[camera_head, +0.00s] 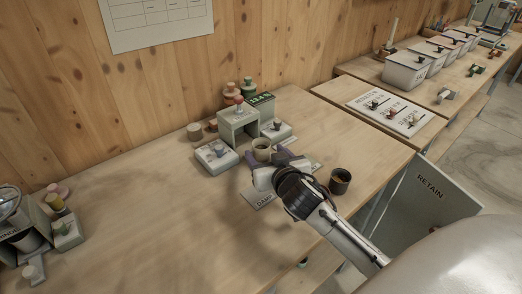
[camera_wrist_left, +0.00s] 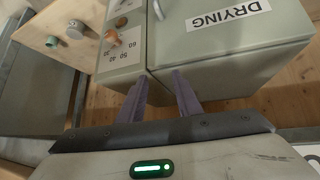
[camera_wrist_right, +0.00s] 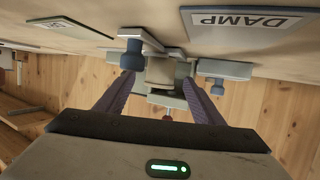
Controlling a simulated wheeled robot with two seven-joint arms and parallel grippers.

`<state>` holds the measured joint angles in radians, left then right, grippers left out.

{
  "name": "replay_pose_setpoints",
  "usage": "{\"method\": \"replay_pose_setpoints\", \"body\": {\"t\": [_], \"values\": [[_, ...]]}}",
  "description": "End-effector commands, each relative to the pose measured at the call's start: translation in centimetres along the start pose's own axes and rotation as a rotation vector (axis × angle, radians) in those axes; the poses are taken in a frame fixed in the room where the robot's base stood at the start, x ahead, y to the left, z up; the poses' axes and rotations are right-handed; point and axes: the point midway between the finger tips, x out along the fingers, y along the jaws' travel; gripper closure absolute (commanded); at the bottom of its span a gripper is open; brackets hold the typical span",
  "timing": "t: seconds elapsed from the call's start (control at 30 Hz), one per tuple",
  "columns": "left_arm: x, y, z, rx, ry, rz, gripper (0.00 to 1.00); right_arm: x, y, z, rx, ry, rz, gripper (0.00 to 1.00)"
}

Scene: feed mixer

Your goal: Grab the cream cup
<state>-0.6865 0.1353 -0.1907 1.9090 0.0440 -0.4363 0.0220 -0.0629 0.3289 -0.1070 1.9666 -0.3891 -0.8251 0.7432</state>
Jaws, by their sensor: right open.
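The cream cup (camera_head: 262,147) stands at the front of a small grey-green device (camera_head: 238,122) on the wooden bench. Its inside looks dark. My right gripper (camera_head: 274,156) is open, with its purple fingers reaching toward the cup from the front right. In the right wrist view, a beige shape that looks like the cup (camera_wrist_right: 160,72) lies between and just beyond the spread fingertips (camera_wrist_right: 160,80); contact cannot be told. My left gripper (camera_wrist_left: 160,78) is open and empty before a grey-green cabinet labelled DRYING (camera_wrist_left: 228,50). It is not seen in the head view.
A dark cup (camera_head: 340,181) stands right of my right gripper, near the bench's front edge. A DAMP plate (camera_head: 257,196) lies below the gripper. The bench's left middle is clear.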

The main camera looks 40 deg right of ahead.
Motion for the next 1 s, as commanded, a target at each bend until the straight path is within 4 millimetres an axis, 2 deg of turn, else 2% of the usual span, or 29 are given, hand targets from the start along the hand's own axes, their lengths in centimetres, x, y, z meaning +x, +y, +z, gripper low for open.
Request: {"method": "replay_pose_setpoints", "body": {"t": [0.2,0.3,0.6,0.87,1.0], "values": [[0.0,0.0,0.0,0.0,0.0,0.0,0.69,3.3,0.0,0.1,-0.001,0.001,0.001,0.38],[0.0,0.0,0.0,0.0,0.001,0.0,0.69,4.2,0.0,0.1,-0.002,0.001,0.0,0.38],[0.0,-0.1,-0.1,0.0,0.001,-0.001,0.69,4.6,0.0,0.1,0.0,0.001,0.0,0.38],[0.0,-0.1,-0.1,0.0,0.001,-0.001,0.69,4.6,0.0,0.1,0.0,0.001,0.0,0.82],[0.0,-0.1,-0.1,0.0,0.001,-0.001,0.69,4.6,0.0,0.1,0.0,0.001,0.0,0.82]]}}
